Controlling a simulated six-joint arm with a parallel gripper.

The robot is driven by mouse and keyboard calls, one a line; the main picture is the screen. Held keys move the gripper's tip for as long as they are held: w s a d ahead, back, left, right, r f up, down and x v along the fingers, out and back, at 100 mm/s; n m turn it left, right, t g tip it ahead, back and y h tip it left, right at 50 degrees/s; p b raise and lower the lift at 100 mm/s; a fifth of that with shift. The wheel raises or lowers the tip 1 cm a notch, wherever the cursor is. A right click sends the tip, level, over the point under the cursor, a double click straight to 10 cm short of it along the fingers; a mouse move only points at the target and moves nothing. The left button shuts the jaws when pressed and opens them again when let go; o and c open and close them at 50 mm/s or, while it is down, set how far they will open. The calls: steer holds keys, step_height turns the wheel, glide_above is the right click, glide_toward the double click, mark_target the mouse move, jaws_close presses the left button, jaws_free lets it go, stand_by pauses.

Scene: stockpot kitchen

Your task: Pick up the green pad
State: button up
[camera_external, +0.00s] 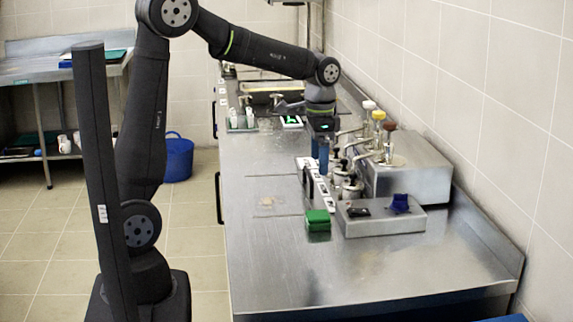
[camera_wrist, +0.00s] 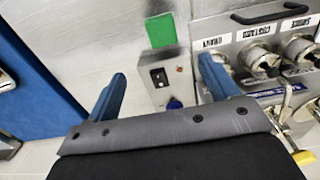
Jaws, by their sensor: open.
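The green pad (camera_external: 317,216) lies on the steel counter near the left end of a low grey box. It looks like a small block with a flat green top. In the wrist view the green pad (camera_wrist: 160,30) is at the top centre, fully visible, beyond my fingertips.
The low grey box (camera_external: 380,222) bears a black switch and a blue knob (camera_external: 400,203). Labelled pots with pumps (camera_external: 350,185) and a larger steel box (camera_external: 412,172) stand along the wall side. The counter (camera_external: 270,265) is clear in front and left of the pad.

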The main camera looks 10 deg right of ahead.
mark_target(318, 214)
step_height(318, 214, down, 16)
steer(key=shift+w, duration=0.15)
stand_by(0.4)
steer(key=shift+c, duration=0.4)
steer(key=c, duration=1.1)
steer(key=shift+o, duration=0.2)
steer(key=shift+d+r, duration=0.1)
steer(key=shift+r, duration=0.4)
steer(key=r, duration=0.2)
steer(key=s+r, duration=0.1)
steer(key=shift+r, duration=0.4)
steer(key=s+r, duration=0.6)
steer(key=s, duration=0.4)
steer(key=shift+s+a, duration=0.3)
